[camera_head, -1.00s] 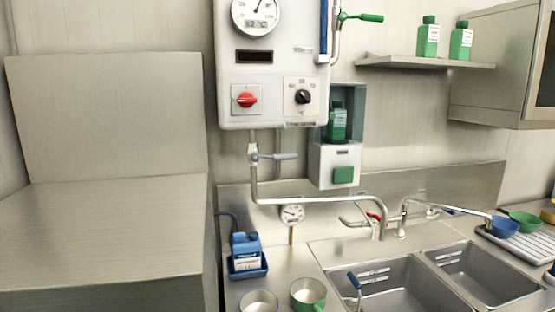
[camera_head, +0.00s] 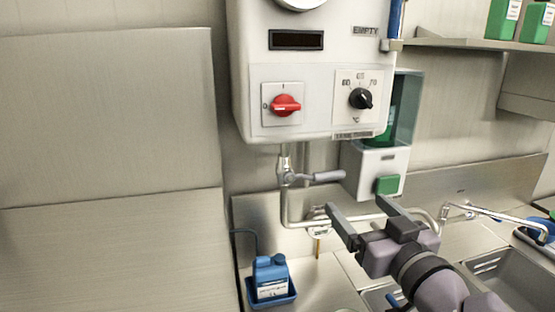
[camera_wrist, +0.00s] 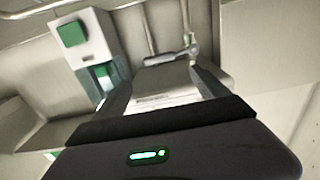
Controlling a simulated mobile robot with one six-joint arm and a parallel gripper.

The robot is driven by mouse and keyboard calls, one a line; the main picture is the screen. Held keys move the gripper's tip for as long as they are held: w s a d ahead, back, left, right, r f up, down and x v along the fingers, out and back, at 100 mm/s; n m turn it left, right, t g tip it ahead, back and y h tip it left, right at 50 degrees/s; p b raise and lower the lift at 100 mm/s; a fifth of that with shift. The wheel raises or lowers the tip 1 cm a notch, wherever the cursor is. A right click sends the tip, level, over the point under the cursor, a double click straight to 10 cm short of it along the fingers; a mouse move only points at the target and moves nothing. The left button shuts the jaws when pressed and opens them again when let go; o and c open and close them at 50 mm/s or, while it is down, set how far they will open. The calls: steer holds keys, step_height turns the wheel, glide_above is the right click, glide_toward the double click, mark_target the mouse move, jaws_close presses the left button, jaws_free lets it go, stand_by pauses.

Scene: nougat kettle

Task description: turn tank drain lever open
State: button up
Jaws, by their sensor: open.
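The tank drain lever (camera_head: 322,177) is a grey handle on the valve (camera_head: 286,172) in the pipe under the white tank (camera_head: 310,70). It points right, nearly horizontal, across the pipe. My gripper (camera_head: 358,207) is open and empty, below and to the right of the lever in the head view, apart from it. In the wrist view the lever (camera_wrist: 165,57) lies beyond the gap between my open fingers (camera_wrist: 162,88). Part of the pipe is hidden behind my gripper in the head view.
A dispenser with a green button (camera_head: 388,185) hangs right of the lever. The tank front has a red switch (camera_head: 286,105) and a black knob (camera_head: 361,98). A blue canister (camera_head: 270,278) stands below left. A spout pipe (camera_head: 368,217) runs behind my gripper.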

mark_target(330, 177)
steer(key=w+a, duration=0.1)
steer(key=w, duration=0.3)
steer(key=w+a+p, duration=0.1)
steer(key=w, duration=0.4)
steer(key=w+p, duration=0.1)
steer(key=w, duration=0.4)
steer(key=shift+w+a, duration=0.1)
steer(key=shift+a, duration=0.3)
jaws_close()
